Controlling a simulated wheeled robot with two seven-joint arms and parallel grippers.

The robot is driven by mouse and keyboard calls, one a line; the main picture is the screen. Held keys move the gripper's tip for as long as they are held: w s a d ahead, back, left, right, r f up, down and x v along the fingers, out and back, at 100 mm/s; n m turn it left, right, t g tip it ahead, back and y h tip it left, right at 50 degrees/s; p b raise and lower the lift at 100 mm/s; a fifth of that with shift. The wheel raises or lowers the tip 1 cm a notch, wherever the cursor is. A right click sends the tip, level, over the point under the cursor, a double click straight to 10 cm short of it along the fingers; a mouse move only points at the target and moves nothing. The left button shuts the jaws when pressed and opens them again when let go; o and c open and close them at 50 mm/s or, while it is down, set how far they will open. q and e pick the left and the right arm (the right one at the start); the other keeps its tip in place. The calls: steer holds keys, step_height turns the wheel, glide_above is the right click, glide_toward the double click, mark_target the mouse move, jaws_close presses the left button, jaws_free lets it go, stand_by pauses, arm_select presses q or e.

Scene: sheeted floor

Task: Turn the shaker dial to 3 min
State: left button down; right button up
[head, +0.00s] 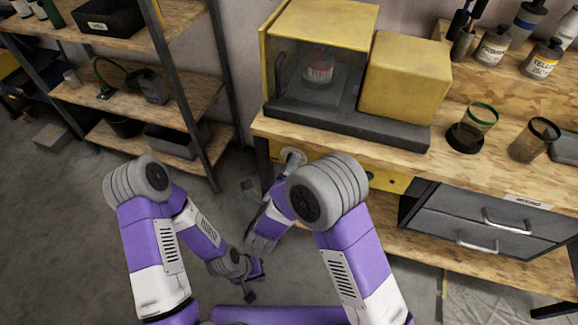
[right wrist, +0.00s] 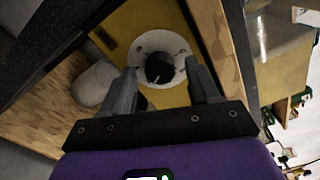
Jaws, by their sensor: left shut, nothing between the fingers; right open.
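The shaker is a yellow box (head: 410,80) on a dark base, with a clear window and a can (head: 318,68) inside. In the right wrist view, its black dial (right wrist: 159,68) sits on a round white plate (right wrist: 146,42) on a yellow panel. A pale line on the dial points toward the picture's bottom; the plate's markings are too small to read. My right gripper (right wrist: 162,76) is open, its fingers either side of the dial in the picture; contact cannot be told. My left gripper (head: 252,288) is shut and empty, low over the floor, away from the shaker.
The wooden bench (head: 400,165) carries a green-rimmed cup (head: 480,117), a dark-rimmed cup (head: 535,140) and several bottles. Grey drawers (head: 480,222) are under it at right. A shelf rack (head: 185,95) stands at left. Floor between is mostly clear.

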steer(key=v, duration=0.7)
steer(key=shift+s+p, duration=0.15)
steer(key=shift+p, duration=0.3)
steer(key=d+f+n+g+y+p, duration=0.3)
steer(key=d+f+n+g, duration=0.1)
steer(key=f+n, duration=0.25)
steer(key=d+f+n+g+y+p, duration=0.2)
steer(key=d+f+n+g, duration=0.25)
steer(key=f, duration=0.25)
steer(key=s+d+f+n+g+y+p, duration=0.1)
steer(key=s+f+n+g+y, duration=0.1)
steer(key=s+n+g, duration=0.2)
steer(key=s+d+f+n+g+y+p, duration=0.2)
steer(key=s+n+g, duration=0.2)
steer(key=s+n, duration=0.4)
steer(key=s, duration=0.3)
steer(key=shift+s+d+y, duration=0.25)
steer(key=shift+s+y, duration=0.05)
steer(key=shift+y, duration=0.1)
steer(key=shift+c, duration=0.2)
